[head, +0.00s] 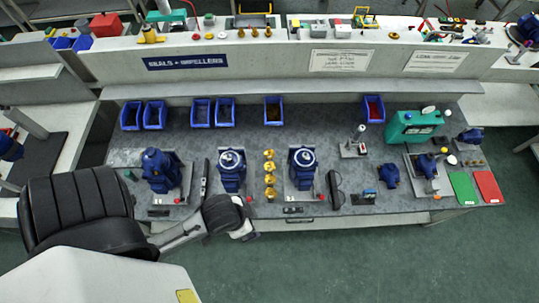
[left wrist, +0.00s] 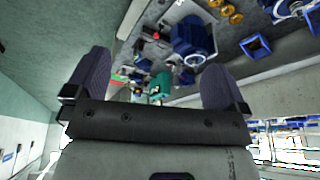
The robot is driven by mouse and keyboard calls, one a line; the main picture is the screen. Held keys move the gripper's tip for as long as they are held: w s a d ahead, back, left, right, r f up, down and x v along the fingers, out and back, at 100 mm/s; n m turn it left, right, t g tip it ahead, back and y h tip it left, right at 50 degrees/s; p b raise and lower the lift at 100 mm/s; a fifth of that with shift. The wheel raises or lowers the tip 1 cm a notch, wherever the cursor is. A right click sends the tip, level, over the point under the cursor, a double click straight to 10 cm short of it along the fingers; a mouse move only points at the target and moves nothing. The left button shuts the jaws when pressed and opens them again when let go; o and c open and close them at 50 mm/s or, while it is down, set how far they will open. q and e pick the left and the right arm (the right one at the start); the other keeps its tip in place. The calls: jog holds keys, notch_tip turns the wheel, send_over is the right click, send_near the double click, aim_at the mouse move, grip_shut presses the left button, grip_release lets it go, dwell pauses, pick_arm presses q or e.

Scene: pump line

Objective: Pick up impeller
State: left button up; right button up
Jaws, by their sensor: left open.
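Several small brass impellers (head: 270,180) stand in a column on the grey bench between two blue pumps, the left one (head: 231,172) and the right one (head: 302,167). Some brass impellers (left wrist: 228,10) also show at the top edge of the left wrist view. My left gripper (head: 243,217) is at the bench's front edge, to the lower left of the impellers and apart from them. In the left wrist view my left gripper (left wrist: 152,85) has its two dark fingers wide apart with nothing between them. My right gripper is not in view.
Blue bins (head: 202,112) line the back of the bench. Another blue pump (head: 160,170) stands to the left. A black handled tool (head: 335,190) lies right of the right pump. A green case (head: 414,127), a green mat (head: 463,187) and a red mat (head: 488,186) are at the right.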

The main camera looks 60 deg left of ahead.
pick_arm(q)
jog(key=shift+c, duration=0.2)
jog(key=shift+c, duration=0.5)
